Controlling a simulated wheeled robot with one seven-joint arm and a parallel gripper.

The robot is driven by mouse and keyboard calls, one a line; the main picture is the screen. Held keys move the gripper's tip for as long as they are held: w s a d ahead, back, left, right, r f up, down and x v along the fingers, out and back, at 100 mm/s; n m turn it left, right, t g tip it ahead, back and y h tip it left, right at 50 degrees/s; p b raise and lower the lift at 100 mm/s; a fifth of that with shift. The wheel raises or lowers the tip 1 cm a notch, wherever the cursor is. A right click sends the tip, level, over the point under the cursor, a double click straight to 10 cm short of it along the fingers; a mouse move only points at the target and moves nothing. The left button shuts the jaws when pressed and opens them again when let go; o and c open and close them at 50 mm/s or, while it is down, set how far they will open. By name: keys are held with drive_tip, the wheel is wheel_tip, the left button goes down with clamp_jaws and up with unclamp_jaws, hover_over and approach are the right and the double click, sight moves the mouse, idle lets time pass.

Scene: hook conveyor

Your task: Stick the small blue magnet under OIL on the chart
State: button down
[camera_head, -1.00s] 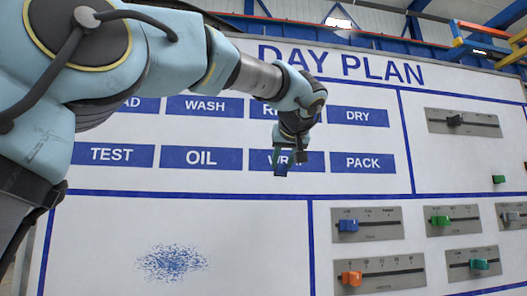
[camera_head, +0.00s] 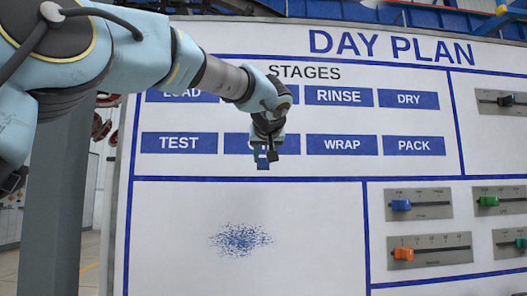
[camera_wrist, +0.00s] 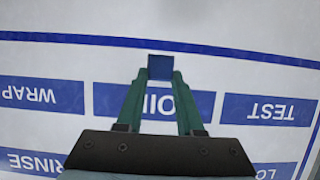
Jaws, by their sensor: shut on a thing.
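The chart (camera_head: 330,167) is a white upright board headed DAY PLAN, with blue stage labels in two rows. The OIL label (camera_wrist: 204,106) is in the lower row between TEST and WRAP; my gripper mostly covers it in the head view. My gripper (camera_head: 262,157) is in front of that label, its green fingers shut on the small blue magnet (camera_wrist: 160,67). In the head view the magnet (camera_head: 263,166) shows at the fingertips, near the label's lower edge. In the wrist view it appears just past OIL, over white board. I cannot tell whether it touches the board.
Below the stage rows is a blue line (camera_head: 330,179), then a white panel with a speckled blue smudge (camera_head: 240,239). Slider plates with a blue knob (camera_head: 401,205) and an orange knob (camera_head: 403,254) stand at the lower right.

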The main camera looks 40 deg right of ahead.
drive_tip(key=shift+w+d+r+p, duration=0.2)
drive_tip(key=shift+w+d+p, duration=0.65)
drive_tip(key=shift+w+p, duration=0.15)
drive_tip(key=shift+w+d+f+p, duration=0.2)
drive_tip(key=shift+w+d+p, duration=0.15)
drive_tip(key=shift+w+d, duration=0.85)
drive_tip(key=shift+w+d, duration=0.15)
drive_tip(key=shift+w, duration=0.15)
drive_tip(key=shift+c, duration=2.3)
unclamp_jaws()
drive_tip(key=b+v, duration=0.4)
drive_tip(key=v, duration=0.7)
